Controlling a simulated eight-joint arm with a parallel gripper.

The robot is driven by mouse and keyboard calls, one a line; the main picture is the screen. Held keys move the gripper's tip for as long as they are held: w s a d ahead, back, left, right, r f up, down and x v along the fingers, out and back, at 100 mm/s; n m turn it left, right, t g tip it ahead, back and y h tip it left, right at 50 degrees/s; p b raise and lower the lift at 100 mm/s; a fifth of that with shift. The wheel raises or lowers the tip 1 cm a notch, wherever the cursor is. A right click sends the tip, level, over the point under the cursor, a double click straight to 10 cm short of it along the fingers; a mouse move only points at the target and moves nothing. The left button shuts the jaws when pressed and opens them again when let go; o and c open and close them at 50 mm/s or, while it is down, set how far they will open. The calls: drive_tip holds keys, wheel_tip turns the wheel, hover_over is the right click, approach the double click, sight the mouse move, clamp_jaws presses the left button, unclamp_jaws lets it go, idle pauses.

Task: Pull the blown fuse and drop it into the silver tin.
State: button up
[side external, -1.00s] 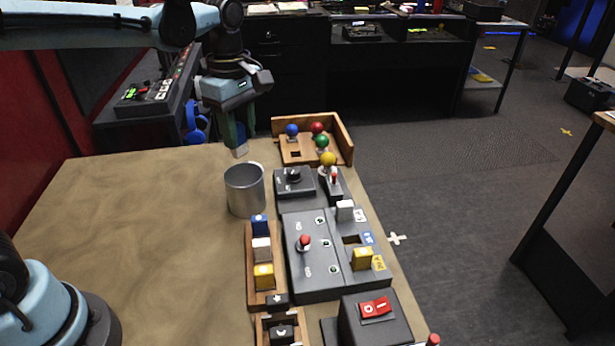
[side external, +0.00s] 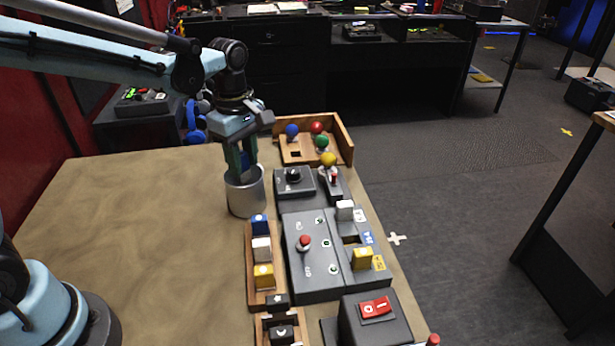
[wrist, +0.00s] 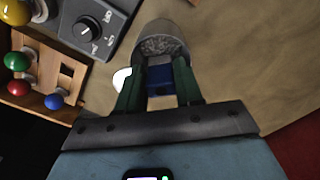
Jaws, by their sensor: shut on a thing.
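My gripper (side external: 242,170) points down with its green fingers at the mouth of the silver tin (side external: 245,196). It is shut on a blue fuse (wrist: 160,76), which shows between the fingers in the wrist view; the tin (wrist: 164,42) is just beyond it there. In the side view the fuse's lower end is hidden by the tin's near wall. The grey fuse panel (side external: 312,276) holds a white fuse (side external: 345,210) and a yellow fuse (side external: 362,258). The slot between them (side external: 351,240), by a blue label, is empty.
A wooden rack (side external: 252,291) beside the panel holds a blue, a white and a yellow fuse. A knob box (side external: 294,182) stands right of the tin. A wooden tray (side external: 297,157) with coloured balls lies behind. The table's left side is clear.

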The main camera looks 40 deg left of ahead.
drive_tip(key=o, duration=1.1)
drive_tip(key=shift+r, duration=3.5)
drive_tip(key=shift+s+r+m, duration=0.1)
drive_tip(key=shift+s+m, duration=0.35)
drive_tip(key=shift+m, duration=0.15)
drive_tip(key=s+f+m+t, duration=0.3)
drive_tip(key=s+m+t, duration=0.4)
drive_tip(key=m, duration=0.9)
drive_tip(key=s, duration=0.3)
drive_tip(key=shift+a+f+m, duration=0.15)
drive_tip(key=shift+a+m, duration=0.25)
